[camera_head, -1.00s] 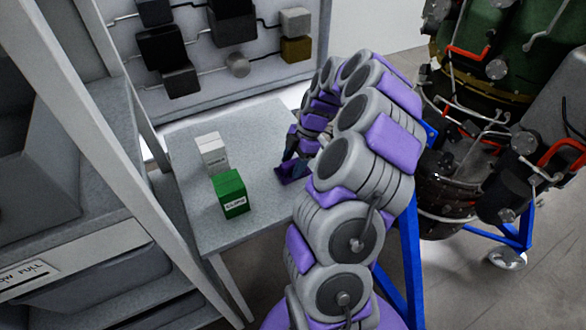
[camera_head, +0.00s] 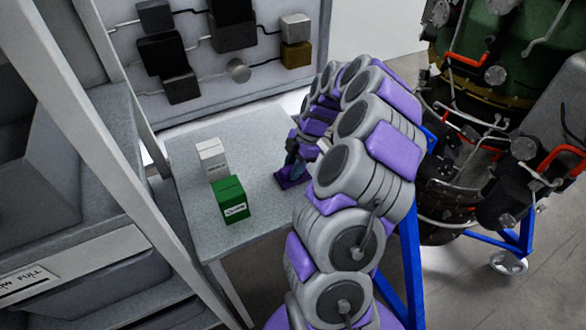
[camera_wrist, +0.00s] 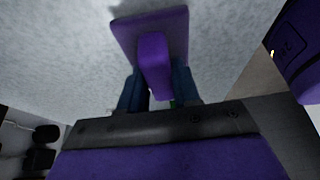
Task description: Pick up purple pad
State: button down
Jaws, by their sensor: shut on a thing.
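The purple pad (camera_head: 287,181) is at the right part of the grey table, left of my arm. In the wrist view the pad (camera_wrist: 176,22) shows as a flat plate with a raised block-like handle. My gripper (camera_head: 292,166) is over the pad, pointing down. In the wrist view the fingers of my gripper (camera_wrist: 158,88) are on both sides of the handle and shut on it. I cannot tell whether the plate touches the table top. My arm hides part of the table's right side.
On the table (camera_head: 250,205) stand a green box (camera_head: 232,201) and a white box (camera_head: 211,158), left of the pad. A grey shelf (camera_head: 75,250) is at left. A panel with blocks (camera_head: 220,60) is behind. A turbine on a blue stand (camera_head: 470,130) is at right.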

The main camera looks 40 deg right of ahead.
aim_at(289, 167)
notch_tip(289, 167, up, 3)
jog(key=shift+r+p, duration=0.15)
jog(key=shift+p, duration=0.3)
jog(key=s+a, duration=0.4)
jog(key=s, duration=0.3)
jog(key=s+a+r+p, duration=0.1)
jog(key=s+a, duration=0.3)
jog(key=s, duration=0.2)
jog(key=shift+s+a+r+p, duration=0.15)
jog(key=shift+s+a+p, duration=0.05)
jog(key=shift+s+p, duration=0.15)
